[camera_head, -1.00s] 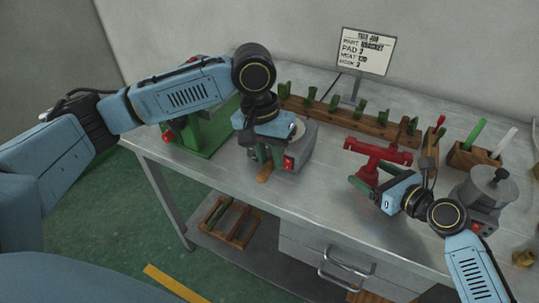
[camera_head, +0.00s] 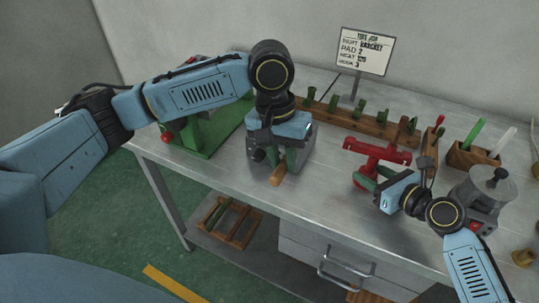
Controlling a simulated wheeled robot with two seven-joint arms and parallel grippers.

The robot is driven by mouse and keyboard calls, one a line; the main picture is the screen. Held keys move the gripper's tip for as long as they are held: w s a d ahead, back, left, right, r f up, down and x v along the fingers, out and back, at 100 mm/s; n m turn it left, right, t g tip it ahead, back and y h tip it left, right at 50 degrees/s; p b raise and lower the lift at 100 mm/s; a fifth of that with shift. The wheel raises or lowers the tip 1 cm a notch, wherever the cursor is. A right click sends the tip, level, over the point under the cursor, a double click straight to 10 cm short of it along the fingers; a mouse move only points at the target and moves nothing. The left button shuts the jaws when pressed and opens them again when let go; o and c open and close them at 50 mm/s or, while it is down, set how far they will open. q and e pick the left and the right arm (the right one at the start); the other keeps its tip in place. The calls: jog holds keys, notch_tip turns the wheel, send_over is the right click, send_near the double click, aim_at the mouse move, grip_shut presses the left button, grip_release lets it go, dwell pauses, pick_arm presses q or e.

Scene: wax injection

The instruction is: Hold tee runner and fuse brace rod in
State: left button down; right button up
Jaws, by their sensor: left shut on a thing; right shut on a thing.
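The red tee runner (camera_head: 376,152) stands at the right middle of the bench, its bar on top and its stem below. My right gripper (camera_head: 366,179) is shut at its lower stem, though the exact contact is partly hidden. My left gripper (camera_head: 283,159) is shut on a wooden-handled tool (camera_head: 278,176), in front of the grey box unit (camera_head: 307,150), apart from the tee. The tool's tip is hidden.
A wooden rack (camera_head: 340,116) with several green pieces runs along the back. A sign (camera_head: 364,52) stands behind it. A green machine (camera_head: 207,135) is at the left and a grey pot (camera_head: 493,187) at the right. The bench front between my grippers is clear.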

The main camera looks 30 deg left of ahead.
pick_arm(q)
jog(key=s+d+r+g, duration=0.1)
jog(key=s+d+r, duration=0.25)
jog(key=d, duration=0.55)
jog(key=s+d+r+g, duration=0.1)
jog(key=s+d+r, duration=0.25)
jog(key=d, duration=0.65)
jog(key=shift+w+a+f, duration=0.1)
jog(key=shift+w+f, duration=0.1)
jog(key=shift+w, duration=0.75)
jog(key=shift+w+d+f, duration=0.1)
jog(key=shift+w+f, duration=0.15)
jog(key=shift+w, duration=0.7)
jog(key=shift+w+a+f, duration=0.1)
jog(key=shift+w+f, duration=0.1)
jog(key=shift+w, duration=0.75)
jog(key=shift+w+f, duration=0.1)
jog(key=shift+w, duration=0.65)
dwell(1.2)
jog(key=shift+s+r, duration=0.65)
jog(key=shift+s, duration=0.35)
jog(key=shift+s+r, duration=0.65)
jog(key=shift+s, duration=0.35)
